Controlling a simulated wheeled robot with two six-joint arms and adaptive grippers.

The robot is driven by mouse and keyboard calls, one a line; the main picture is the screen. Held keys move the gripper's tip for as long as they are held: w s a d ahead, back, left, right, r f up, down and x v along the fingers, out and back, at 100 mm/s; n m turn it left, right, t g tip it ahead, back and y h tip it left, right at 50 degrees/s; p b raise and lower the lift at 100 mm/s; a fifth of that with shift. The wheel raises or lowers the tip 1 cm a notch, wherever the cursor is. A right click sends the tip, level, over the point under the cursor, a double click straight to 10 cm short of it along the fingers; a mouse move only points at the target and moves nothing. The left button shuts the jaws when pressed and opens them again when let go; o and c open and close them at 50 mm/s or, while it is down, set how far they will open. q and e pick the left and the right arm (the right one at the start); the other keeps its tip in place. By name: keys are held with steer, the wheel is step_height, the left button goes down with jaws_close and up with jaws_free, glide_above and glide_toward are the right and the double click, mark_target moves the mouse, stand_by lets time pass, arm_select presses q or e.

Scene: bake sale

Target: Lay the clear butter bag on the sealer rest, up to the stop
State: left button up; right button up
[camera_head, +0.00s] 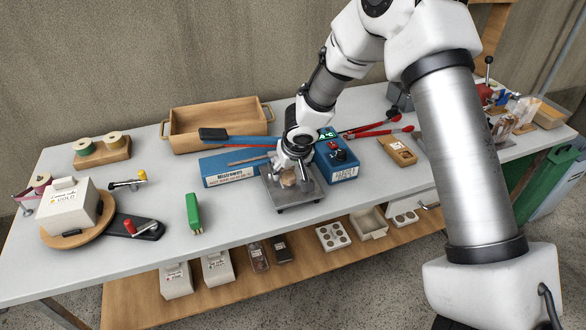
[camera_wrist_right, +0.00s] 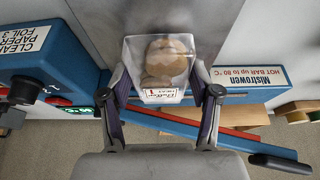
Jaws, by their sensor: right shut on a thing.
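The clear butter bag (camera_wrist_right: 160,62), with round tan biscuits inside and a white label at its lower end, is held between the two fingers of my right gripper (camera_wrist_right: 165,92). In the head view the right gripper (camera_head: 290,168) points down over the grey sealer rest (camera_head: 296,196), and the bag (camera_head: 288,177) shows small between the fingers. The rest also lies behind the bag in the wrist view (camera_wrist_right: 100,18). I cannot tell whether the bag touches the rest or the stop. The blue sealer (camera_head: 222,173) stands right behind the rest. My left gripper is not in view.
The sealer's long blue lever (camera_head: 235,138) and its knob box (camera_head: 340,168) stand close to the gripper.

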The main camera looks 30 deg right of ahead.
steer(key=shift+w+d, duration=0.1)
steer(key=shift+w, duration=0.25)
steer(key=shift+w+p, duration=0.15)
steer(key=shift+p, duration=0.15)
steer(key=o, duration=0.9)
